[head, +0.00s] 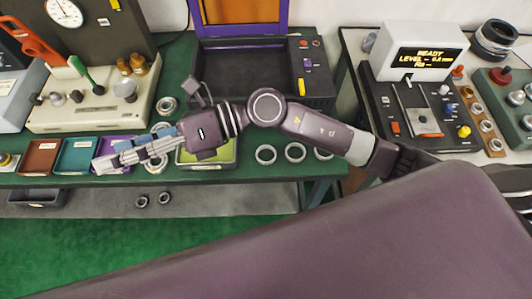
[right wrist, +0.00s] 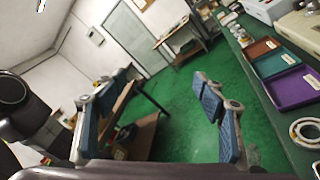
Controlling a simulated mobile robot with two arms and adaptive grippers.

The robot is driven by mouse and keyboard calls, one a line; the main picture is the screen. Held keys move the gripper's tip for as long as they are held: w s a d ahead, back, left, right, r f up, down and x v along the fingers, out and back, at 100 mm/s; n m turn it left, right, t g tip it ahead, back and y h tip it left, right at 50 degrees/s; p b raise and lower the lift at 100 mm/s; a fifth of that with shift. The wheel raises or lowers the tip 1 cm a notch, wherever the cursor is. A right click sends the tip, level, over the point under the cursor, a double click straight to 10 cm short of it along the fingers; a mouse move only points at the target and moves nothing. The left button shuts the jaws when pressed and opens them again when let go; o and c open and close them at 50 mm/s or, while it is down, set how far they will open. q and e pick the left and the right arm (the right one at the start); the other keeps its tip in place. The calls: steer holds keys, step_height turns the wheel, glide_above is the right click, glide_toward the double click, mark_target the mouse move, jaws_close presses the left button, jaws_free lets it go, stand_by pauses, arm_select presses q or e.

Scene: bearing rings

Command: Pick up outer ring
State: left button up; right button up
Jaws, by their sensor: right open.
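My right gripper (head: 122,155) reaches in from the right over the green bench (head: 345,160). It is open and empty, its fingers pointing left above the coloured trays; the right wrist view shows the two blue-padded fingers wide apart (right wrist: 158,105). Three similar metal rings lie in a row on the bench: a left ring (head: 265,154), a middle ring (head: 295,152) and a right ring (head: 323,154). More rings lie close to the gripper, one partly hidden by it (head: 155,165). A ring also shows at the right edge of the right wrist view (right wrist: 305,133). I cannot tell which one is the outer ring. My left gripper is out of view.
A brown tray (head: 41,157), a teal tray (head: 75,156) and a purple tray (head: 113,147) stand along the bench. A yellow-green tray (head: 222,160) is partly under my wrist. A dial gauge machine (head: 92,105) and a dark console (head: 262,75) stand behind. Green floor (right wrist: 178,85) is open beyond.

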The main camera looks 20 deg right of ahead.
step_height(320, 180, down, 7)
steer(key=d+n+g+h, duration=0.1)
steer(key=d+n+h, duration=0.1)
steer(key=n+h, duration=0.15)
steer(key=n+t+h, duration=0.1)
steer(key=n+h, duration=0.2)
steer(key=h, duration=1.1)
glide_above(266, 154)
step_height(266, 154, down, 14)
steer(key=shift+w+a+r, duration=0.1)
steer(key=shift+a, duration=0.05)
steer(key=f+p, duration=0.3)
steer(key=f, duration=0.4)
steer(key=shift+d, duration=0.2)
steer(key=shift+f, duration=0.35)
steer(key=shift+c, duration=0.5)
steer(key=c, duration=1.2)
